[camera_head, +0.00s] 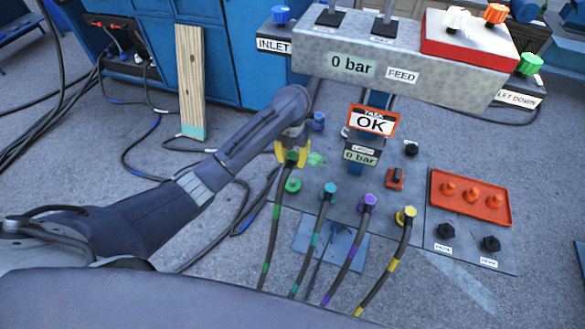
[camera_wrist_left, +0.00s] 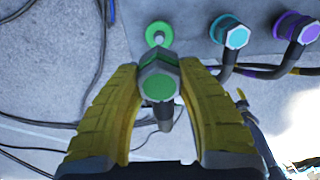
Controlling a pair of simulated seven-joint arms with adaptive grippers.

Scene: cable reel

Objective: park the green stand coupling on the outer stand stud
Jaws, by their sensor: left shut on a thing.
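My left gripper (camera_head: 291,156) has yellow fingers and reaches over the panel from the left. It is shut on the green coupling (camera_wrist_left: 160,84), a dark hex body with a green end face. A green-banded hose (camera_head: 272,235) hangs from the coupling in the head view. A green ring with a pale stud (camera_head: 293,185) stands on the panel beside the held coupling, apart from it; it also shows in the left wrist view (camera_wrist_left: 158,34). I cannot tell which fitting is the outer stand stud. My right gripper is not in view.
Teal (camera_head: 329,190), purple (camera_head: 369,202) and yellow (camera_head: 405,215) couplings with hoses sit in a row to the right. A red tray (camera_head: 470,198) and two black knobs lie further right. The grey feed block (camera_head: 400,65) stands behind, with an OK sign (camera_head: 371,124) below it.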

